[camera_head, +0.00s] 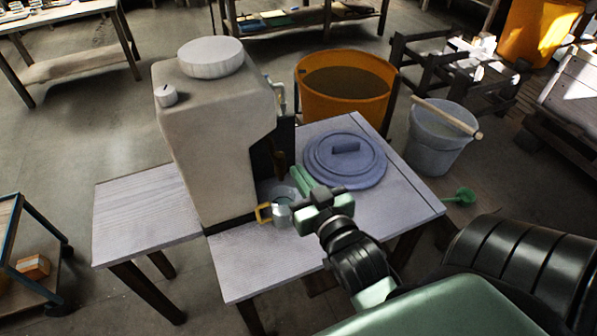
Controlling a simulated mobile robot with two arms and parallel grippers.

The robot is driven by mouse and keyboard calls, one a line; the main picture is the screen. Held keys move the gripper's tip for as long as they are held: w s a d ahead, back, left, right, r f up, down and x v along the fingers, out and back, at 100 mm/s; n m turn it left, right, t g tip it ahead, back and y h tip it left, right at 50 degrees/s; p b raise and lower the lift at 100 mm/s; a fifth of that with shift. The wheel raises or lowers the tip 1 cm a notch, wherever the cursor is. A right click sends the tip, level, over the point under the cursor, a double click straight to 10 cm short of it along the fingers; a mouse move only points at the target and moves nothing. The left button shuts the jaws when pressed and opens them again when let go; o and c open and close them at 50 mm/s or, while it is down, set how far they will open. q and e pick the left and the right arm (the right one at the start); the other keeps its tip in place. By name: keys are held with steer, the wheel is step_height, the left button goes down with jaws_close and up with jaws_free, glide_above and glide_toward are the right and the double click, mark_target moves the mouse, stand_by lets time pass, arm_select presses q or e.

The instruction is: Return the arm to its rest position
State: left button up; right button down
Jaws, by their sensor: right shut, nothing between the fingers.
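My right gripper (303,178) reaches in from the lower right over the table (365,225). Its green fingers are shut with nothing between them. They point toward the beige tank (215,130), just above a glassy mug (281,213) with a yellow handle. The gripper partly covers the mug's right side, and I cannot tell whether they touch. My right arm stretches over the table's front edge. My left gripper does not show.
A blue round lid (352,162) lies on the table right of the gripper. An orange tub (343,105) stands behind. A grey bucket (432,145) with a stick across it and a green scoop (462,195) are to the right. The table's front left is clear.

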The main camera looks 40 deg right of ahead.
stand_by(0.3)
steer(key=s+a+f+n+g+y, duration=0.2)
steer(key=s+a+f+g, duration=0.2)
steer(key=s+f+g, duration=0.35)
steer(key=s+a+f+n+g+y, duration=0.2)
steer(key=s+a+f+g, duration=0.25)
steer(key=s+f, duration=0.45)
step_height(320, 180, down, 31)
steer(key=s+g+b, duration=0.2)
steer(key=b, duration=0.1)
steer(key=s+d+f+g+b, duration=0.1)
steer(key=s+d+f, duration=0.2)
steer(key=s+f, duration=1.3)
steer(key=shift+f+n+b, duration=0.35)
steer(key=shift+f+n, duration=0.05)
steer(key=shift+f, duration=0.4)
